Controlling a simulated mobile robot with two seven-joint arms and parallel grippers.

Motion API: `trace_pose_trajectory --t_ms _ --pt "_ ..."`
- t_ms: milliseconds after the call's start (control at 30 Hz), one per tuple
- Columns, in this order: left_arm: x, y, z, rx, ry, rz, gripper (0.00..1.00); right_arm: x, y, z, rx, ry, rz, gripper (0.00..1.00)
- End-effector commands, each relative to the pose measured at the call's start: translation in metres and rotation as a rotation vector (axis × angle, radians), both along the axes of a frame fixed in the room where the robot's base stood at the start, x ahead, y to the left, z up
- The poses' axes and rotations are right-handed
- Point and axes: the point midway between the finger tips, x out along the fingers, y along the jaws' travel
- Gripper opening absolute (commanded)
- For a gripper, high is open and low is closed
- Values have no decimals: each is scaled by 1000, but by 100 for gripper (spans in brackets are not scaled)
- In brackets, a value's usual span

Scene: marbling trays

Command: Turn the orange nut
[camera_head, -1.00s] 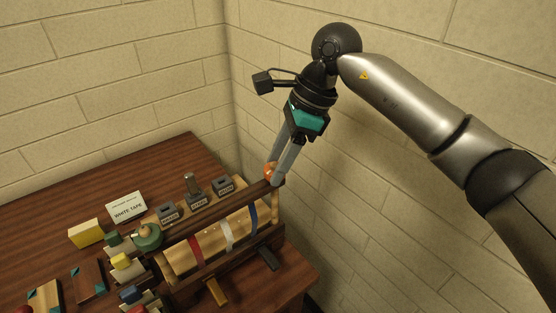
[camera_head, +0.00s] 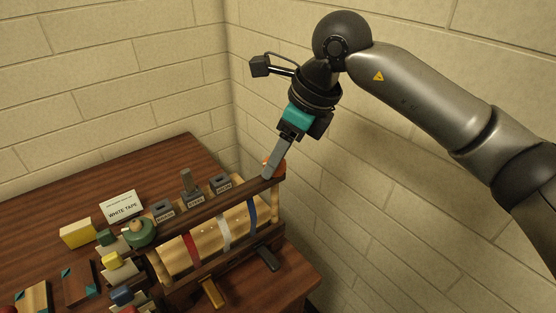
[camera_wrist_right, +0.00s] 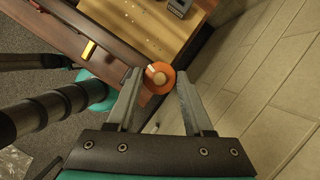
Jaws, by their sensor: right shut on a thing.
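The orange nut (camera_head: 281,169) sits at the far right end of the dark top rail of a wooden frame (camera_head: 228,193). In the head view the near finger hides part of the nut. My left gripper is not in view.
A green round knob (camera_head: 141,233) sits at the rail's left end. Labelled grey blocks (camera_head: 163,212) stand behind the rail. A white tape sign (camera_head: 122,207) and yellow block (camera_head: 78,233) stand at left. A brick wall (camera_head: 400,190) is close on the right.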

Motion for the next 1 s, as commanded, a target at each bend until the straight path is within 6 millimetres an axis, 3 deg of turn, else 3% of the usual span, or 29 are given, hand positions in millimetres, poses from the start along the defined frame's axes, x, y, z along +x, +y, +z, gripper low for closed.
trace_pose_trajectory --t_ms 700,733,1000 --pt "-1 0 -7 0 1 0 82 -1 0 0 -1 2 -92 0" --pt "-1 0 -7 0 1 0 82 -1 0 0 -1 2 -92 54" --pt "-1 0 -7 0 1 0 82 -1 0 0 -1 2 -91 82"
